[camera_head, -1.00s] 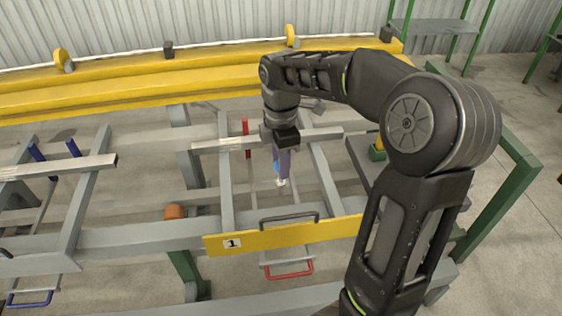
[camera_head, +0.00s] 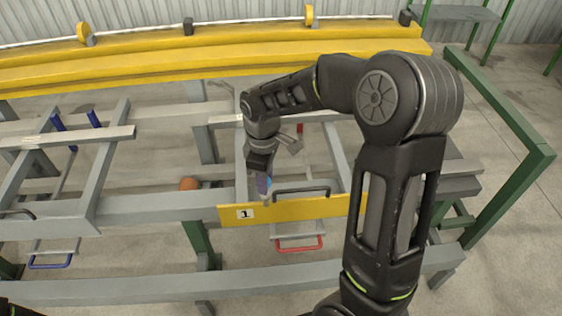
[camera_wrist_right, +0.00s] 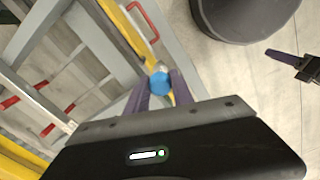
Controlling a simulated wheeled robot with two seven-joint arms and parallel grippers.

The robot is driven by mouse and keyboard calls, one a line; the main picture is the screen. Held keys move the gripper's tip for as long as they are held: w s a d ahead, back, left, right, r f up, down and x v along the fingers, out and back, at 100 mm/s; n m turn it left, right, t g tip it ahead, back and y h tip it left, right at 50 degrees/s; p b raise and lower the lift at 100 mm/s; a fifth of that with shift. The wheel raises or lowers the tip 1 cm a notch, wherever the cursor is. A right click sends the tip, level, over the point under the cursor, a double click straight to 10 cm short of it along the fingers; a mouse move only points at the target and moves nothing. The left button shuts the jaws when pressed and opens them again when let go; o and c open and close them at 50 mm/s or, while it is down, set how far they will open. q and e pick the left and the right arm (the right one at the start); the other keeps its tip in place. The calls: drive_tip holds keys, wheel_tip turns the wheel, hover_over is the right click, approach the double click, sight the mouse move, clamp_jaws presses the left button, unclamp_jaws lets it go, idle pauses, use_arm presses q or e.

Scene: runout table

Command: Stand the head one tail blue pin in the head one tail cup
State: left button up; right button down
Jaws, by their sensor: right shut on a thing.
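My right gripper (camera_head: 263,182) has purple fingers and is shut on a blue pin (camera_wrist_right: 159,82). A little of the blue pin (camera_head: 269,182) also shows in the head view. The pin hangs low by the left part of the yellow plate (camera_head: 325,207) marked 1. Its lower end is pale, and I cannot tell whether it touches anything. I cannot make out the head one tail cup. A purple finger (camera_wrist_right: 282,56) at the right of the wrist view seems to belong to my left gripper; its opening does not show.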

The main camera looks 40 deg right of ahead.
drive_tip(key=w+a+f+m+p, duration=0.1)
drive_tip(key=w+a+f+m, duration=0.1)
drive_tip(key=a+f+m, duration=0.6)
wheel_tip(320, 180, down, 3)
drive_tip(key=shift+w+a, duration=0.4)
drive_tip(key=shift+a, duration=0.4)
